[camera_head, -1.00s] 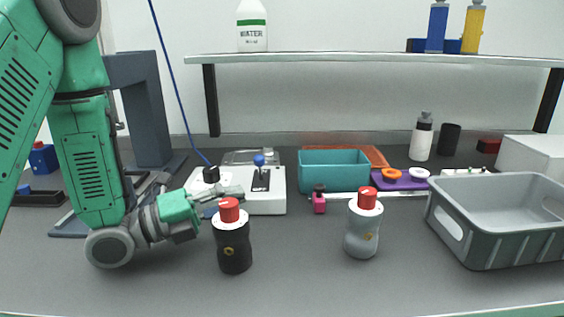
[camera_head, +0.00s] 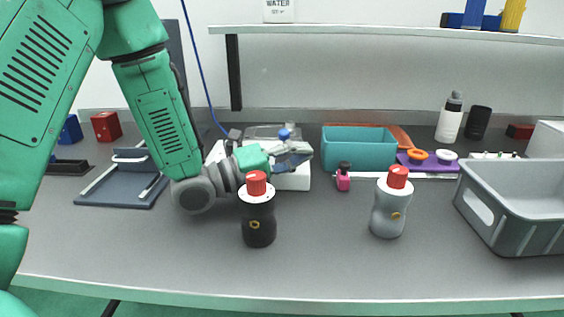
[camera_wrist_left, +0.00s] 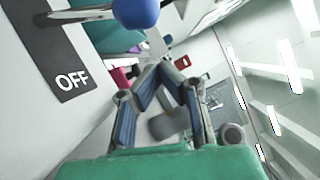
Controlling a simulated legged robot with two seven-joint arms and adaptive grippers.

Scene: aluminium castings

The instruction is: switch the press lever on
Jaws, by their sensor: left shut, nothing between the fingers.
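The lever has a blue ball knob (camera_head: 284,134) and stands on a white control box (camera_head: 294,181), partly hidden behind my left gripper. In the left wrist view the blue knob (camera_wrist_left: 136,12) is close at the top, on a thin metal shaft. A dark plate (camera_wrist_left: 62,45) marked OFF lies beside the shaft. The shaft leans towards the picture's left; no ON mark shows. My left gripper (camera_head: 303,155) is shut and empty, in front of the knob and slightly right of it. Its fingertips (camera_wrist_left: 160,68) show below the knob in the wrist view, apart from it. My right gripper is out of view.
A black bottle (camera_head: 259,222) with a red cap stands just in front of my left gripper. A grey bottle (camera_head: 388,212), a teal bin (camera_head: 359,152) and a grey crate (camera_head: 515,231) are to the right. A dark press base (camera_head: 110,198) lies left.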

